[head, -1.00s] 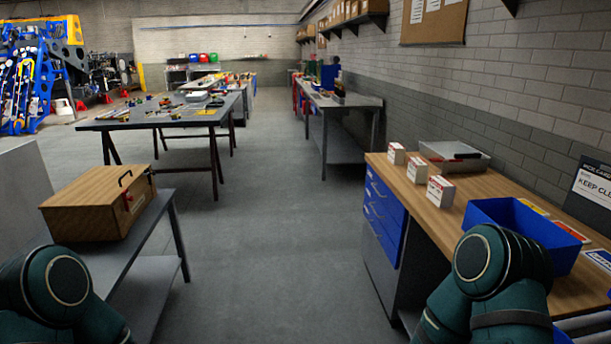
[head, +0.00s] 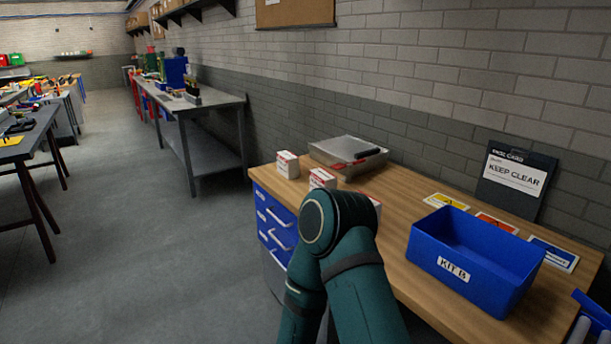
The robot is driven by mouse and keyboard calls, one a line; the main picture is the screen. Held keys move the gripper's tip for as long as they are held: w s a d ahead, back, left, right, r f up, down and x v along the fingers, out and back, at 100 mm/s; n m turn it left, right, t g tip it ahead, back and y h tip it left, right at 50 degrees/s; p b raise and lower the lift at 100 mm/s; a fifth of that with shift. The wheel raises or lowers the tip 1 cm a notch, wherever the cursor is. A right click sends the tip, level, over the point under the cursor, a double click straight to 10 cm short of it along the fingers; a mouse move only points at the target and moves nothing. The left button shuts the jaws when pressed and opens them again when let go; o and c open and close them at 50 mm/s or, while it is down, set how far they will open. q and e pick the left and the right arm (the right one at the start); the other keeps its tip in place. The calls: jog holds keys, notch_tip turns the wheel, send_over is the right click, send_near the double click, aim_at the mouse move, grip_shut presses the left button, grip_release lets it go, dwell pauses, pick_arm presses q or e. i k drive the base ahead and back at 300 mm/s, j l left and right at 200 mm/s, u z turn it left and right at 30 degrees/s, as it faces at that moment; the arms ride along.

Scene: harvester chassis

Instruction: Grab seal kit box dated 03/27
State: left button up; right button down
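Several small white boxes with red markings stand in a row on the wooden bench top. One box (head: 288,164) is at the bench's far left corner, and a second box (head: 322,179) stands nearer. A third box (head: 374,206) is mostly hidden behind my arm. The print on the boxes is too small to read, so I cannot tell which carries 03/27. My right arm rises in front of the bench, but its gripper is not in view. My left arm and gripper are out of view.
A blue bin (head: 474,262) labelled KIT B sits on the wooden bench (head: 408,280). A grey tray (head: 348,156) lies behind the boxes. Coloured cards lie behind the bin, beside a KEEP CLEAR sign (head: 515,180). The floor (head: 150,250) left of the bench is clear.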

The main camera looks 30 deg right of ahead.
aim_at(319, 177)
jog(key=i+j+z, duration=0.1)
jog(key=i+z, duration=0.15)
jog(key=i, duration=0.15)
jog(key=i+j+z, duration=0.15)
jog(key=i+z, duration=0.15)
jog(key=i+j+z, duration=0.25)
jog(key=i, duration=0.2)
jog(key=i+j+z, duration=0.15)
jog(key=z, duration=0.2)
jog(key=i+j+z, duration=0.2)
jog(key=z, duration=0.15)
jog(key=i+j+z, duration=0.15)
jog(key=j+z, duration=0.25)
jog(key=i+j+z, duration=0.1)
jog(key=z, duration=0.25)
jog(key=j+z, duration=0.25)
jog(key=z, duration=0.15)
jog(key=i+j+z, duration=0.1)
jog(key=j+z, duration=0.25)
jog(key=l, duration=0.15)
